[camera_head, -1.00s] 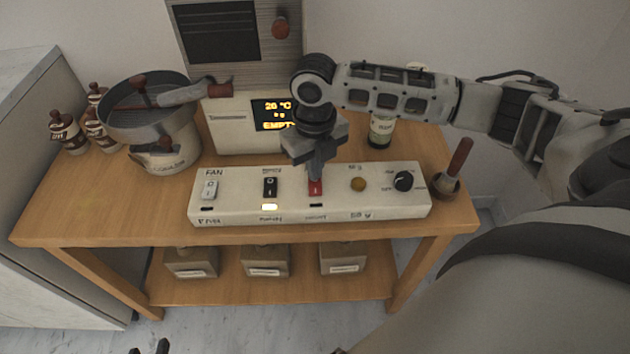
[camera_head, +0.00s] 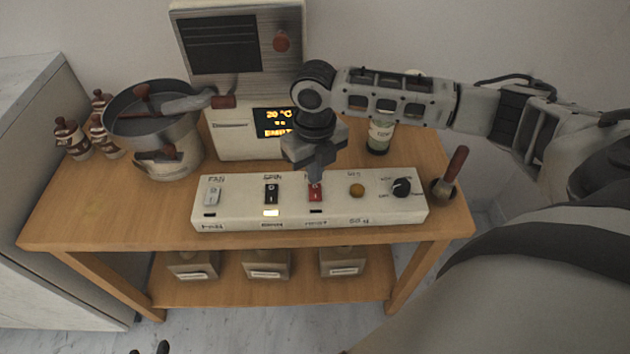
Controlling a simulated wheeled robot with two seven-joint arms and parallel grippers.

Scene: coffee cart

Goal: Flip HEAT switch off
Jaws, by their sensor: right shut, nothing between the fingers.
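The white control panel (camera_head: 380,212) lies on the wooden cart with a row of switches. The red switch (camera_head: 315,194) is in the middle, and the small indicator below it is dark. Its upper label is mostly hidden by my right gripper (camera_head: 317,178). That gripper points down, shut and empty, with its tips at the upper end of the red switch; I cannot tell if they touch it. The black SPIN switch (camera_head: 271,194) has a lit indicator below it. The white FAN switch (camera_head: 212,194) has a dark indicator. Two dark tips, apparently my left gripper (camera_head: 149,349), barely show at the bottom edge.
A brush (camera_head: 452,172) stands at the right.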

